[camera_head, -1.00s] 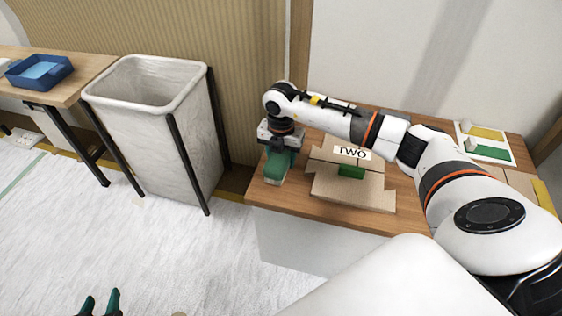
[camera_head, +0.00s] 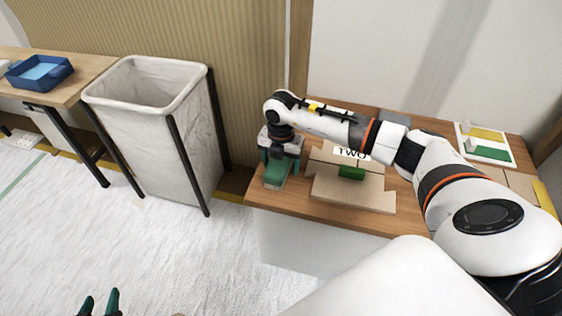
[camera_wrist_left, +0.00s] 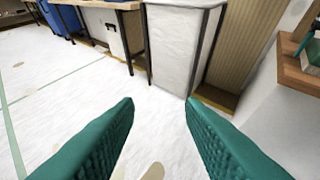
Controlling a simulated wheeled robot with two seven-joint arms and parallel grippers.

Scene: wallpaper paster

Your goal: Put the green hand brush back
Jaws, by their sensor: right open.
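The green hand brush (camera_head: 276,175) lies at the left end of the right-hand wooden table, with a pale front edge. My right gripper (camera_head: 281,165) is above it with its fingers spread, one to each side of the brush; contact cannot be made out. In the left wrist view, part of a green thing with a pale end, likely the brush (camera_wrist_left: 312,50), shows at the right edge. My left gripper (camera_head: 101,302) is open and empty over the floor, low in the head view; its teal fingers (camera_wrist_left: 160,125) stand apart in the wrist view.
A cardboard stand (camera_head: 355,192) marked TWO, with a green block (camera_head: 351,172) on it, is right of the brush. A white board (camera_head: 488,155) with yellow and green patches lies at the far right. A white bin (camera_head: 150,125) and a blue tray (camera_head: 40,72) stand left.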

